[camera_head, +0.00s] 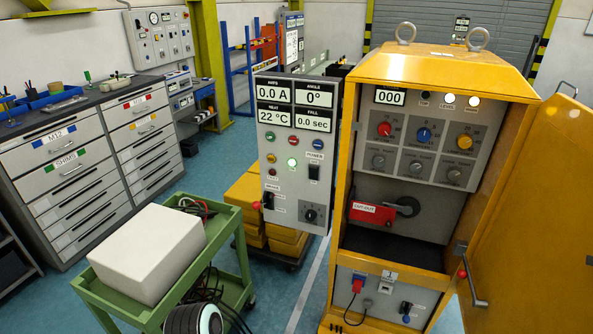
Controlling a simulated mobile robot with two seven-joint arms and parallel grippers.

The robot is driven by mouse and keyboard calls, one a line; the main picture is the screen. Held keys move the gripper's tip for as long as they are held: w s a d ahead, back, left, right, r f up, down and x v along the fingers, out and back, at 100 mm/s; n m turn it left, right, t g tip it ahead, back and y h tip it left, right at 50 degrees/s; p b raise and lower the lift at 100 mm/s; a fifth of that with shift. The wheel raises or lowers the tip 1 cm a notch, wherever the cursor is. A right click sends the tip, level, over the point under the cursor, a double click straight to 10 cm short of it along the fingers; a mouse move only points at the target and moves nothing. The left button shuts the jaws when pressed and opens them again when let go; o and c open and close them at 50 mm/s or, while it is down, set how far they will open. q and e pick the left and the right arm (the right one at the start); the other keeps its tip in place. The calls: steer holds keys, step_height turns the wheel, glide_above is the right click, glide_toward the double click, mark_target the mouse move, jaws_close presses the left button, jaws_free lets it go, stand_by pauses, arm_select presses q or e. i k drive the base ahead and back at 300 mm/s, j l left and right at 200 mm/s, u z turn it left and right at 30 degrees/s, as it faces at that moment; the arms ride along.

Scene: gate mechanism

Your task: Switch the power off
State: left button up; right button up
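A grey control panel (283,215) faces me left of the open yellow cabinet. Its black power switch (314,173) sits on the right side under a label reading POWER; its position is too small to tell. A green lamp (292,162) left of the switch is lit. The displays above (296,105) read 0.0 A, 0°, 22 °C and 0.0 sec. A red-tipped lever (267,201) and a black rotary knob (311,215) are lower on the panel.
The yellow cabinet (428,66) has its door (530,220) open to the right. A green cart (232,219) carrying a white box (148,253) stands front left. Yellow blocks (250,200) are behind it.

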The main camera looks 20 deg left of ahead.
mark_target(313, 170)
steer(key=i+j, duration=0.2)
steer(key=i, duration=0.15)
steer(key=i+j+z, duration=0.1)
steer(key=i, duration=0.3)
steer(key=i+j+z, duration=0.1)
steer(key=z, duration=0.25)
